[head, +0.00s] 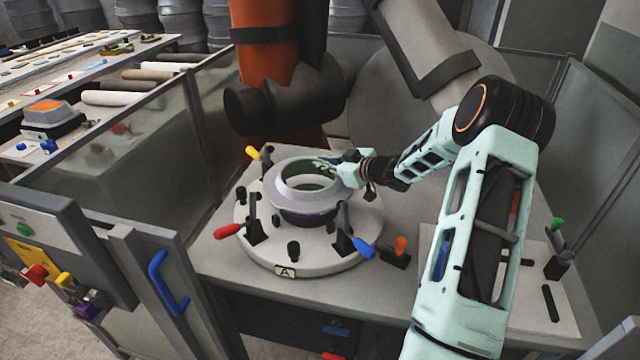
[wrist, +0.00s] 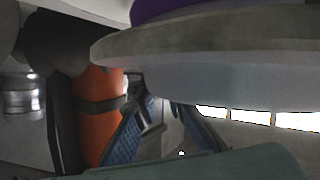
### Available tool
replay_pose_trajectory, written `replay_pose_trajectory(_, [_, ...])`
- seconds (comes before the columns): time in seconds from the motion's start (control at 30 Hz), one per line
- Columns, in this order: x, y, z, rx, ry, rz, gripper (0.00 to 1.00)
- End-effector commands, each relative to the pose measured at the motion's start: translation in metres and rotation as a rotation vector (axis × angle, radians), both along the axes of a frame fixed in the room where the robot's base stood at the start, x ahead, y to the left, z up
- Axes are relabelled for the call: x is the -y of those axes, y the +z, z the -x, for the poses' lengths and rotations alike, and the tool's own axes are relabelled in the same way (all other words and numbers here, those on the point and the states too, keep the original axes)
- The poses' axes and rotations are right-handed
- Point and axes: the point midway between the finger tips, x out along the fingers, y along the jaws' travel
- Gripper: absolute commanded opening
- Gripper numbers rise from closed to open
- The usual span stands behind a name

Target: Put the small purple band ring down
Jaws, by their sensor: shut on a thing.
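The ring (head: 300,203) has a pale flange and a darker lower part, in the middle of the round fixture (head: 320,267) marked A. In the wrist view the pale flange (wrist: 240,65) fills the upper right, with a purple band (wrist: 190,10) at the top edge. My gripper (head: 333,167) reaches in from the right and is shut on the ring's far right rim. Its blue fingers (wrist: 157,105) show in the wrist view, partly hidden by the flange. I cannot tell whether the ring touches the fixture.
Clamps with red (head: 228,231), blue (head: 362,248) and yellow (head: 253,153) handles stand around the fixture. An orange column (head: 265,70) stands behind. Glass panels enclose the table; its front left is clear.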

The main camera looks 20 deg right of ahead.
Motion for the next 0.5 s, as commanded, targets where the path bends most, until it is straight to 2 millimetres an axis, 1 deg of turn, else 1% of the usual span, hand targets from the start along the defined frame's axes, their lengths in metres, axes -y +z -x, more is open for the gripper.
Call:
replay_pose_trajectory(0.23, [0.000,-0.018,-0.001,0.003,0.000,-0.002,0.00])
replay_pose_trajectory(0.4, [0.000,-0.041,-0.001,0.001,-0.002,-0.004,0.00])
replay_pose_trajectory(0.5, [0.000,-0.048,-0.001,0.003,-0.001,-0.002,0.00])
